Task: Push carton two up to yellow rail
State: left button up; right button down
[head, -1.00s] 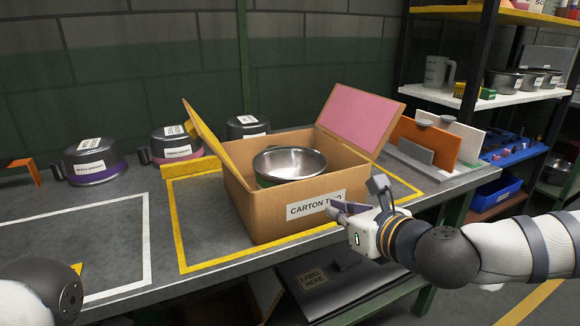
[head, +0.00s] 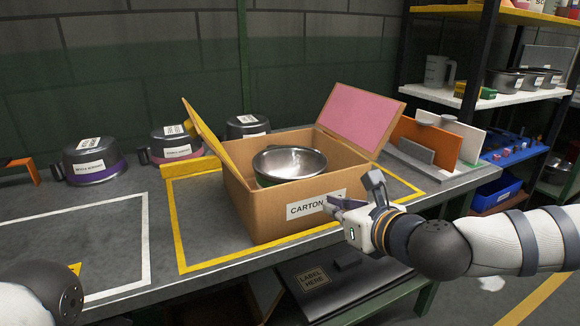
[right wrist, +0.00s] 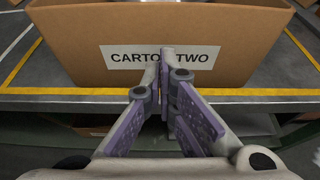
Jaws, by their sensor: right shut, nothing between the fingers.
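Carton two (head: 270,221) is an open brown box with a labelled front, standing inside a yellow outline on the grey bench. A metal bowl (head: 289,165) sits in it. The yellow rail (head: 190,169) is a low bar behind and left of the carton, at the outline's back edge; the carton's raised flap partly hides what lies behind it. My right gripper (head: 332,203) is shut and empty at the carton's front face, over the label's right part. In the right wrist view, the fingertips (right wrist: 165,62) overlap the label; I cannot tell whether they touch. My left gripper is out of view.
Several lidded pots (head: 95,161) stand along the back of the bench. An orange and white board rack (head: 430,145) stands right of the carton. A white outlined area (head: 110,235) at left is mostly bare. Shelves (head: 510,90) rise at the right.

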aim_at(318, 193)
jog(key=shift+w+a+b, duration=0.45)
jog(key=shift+w+a, duration=0.3)
jog(key=shift+w, duration=1.35)
jog(key=shift+w+a+b, duration=0.45)
jog(key=shift+w+a, duration=0.3)
jog(key=shift+w, duration=1.35)
jog(key=shift+w+a+b, duration=0.45)
jog(key=shift+w+a, duration=0.3)
jog(key=shift+w, duration=1.35)
jog(key=s, duration=0.2)
jog(key=s+d+p, duration=0.1)
jog(key=s+d, duration=0.1)
jog(key=s, duration=0.1)
jog(key=shift+s+r, duration=0.15)
jog(key=shift+s, duration=0.2)
jog(key=shift+s+d, duration=0.2)
jog(key=shift+s, duration=0.25)
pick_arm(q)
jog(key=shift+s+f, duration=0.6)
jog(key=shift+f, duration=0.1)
pick_arm(e)
jog(key=shift+f, duration=0.2)
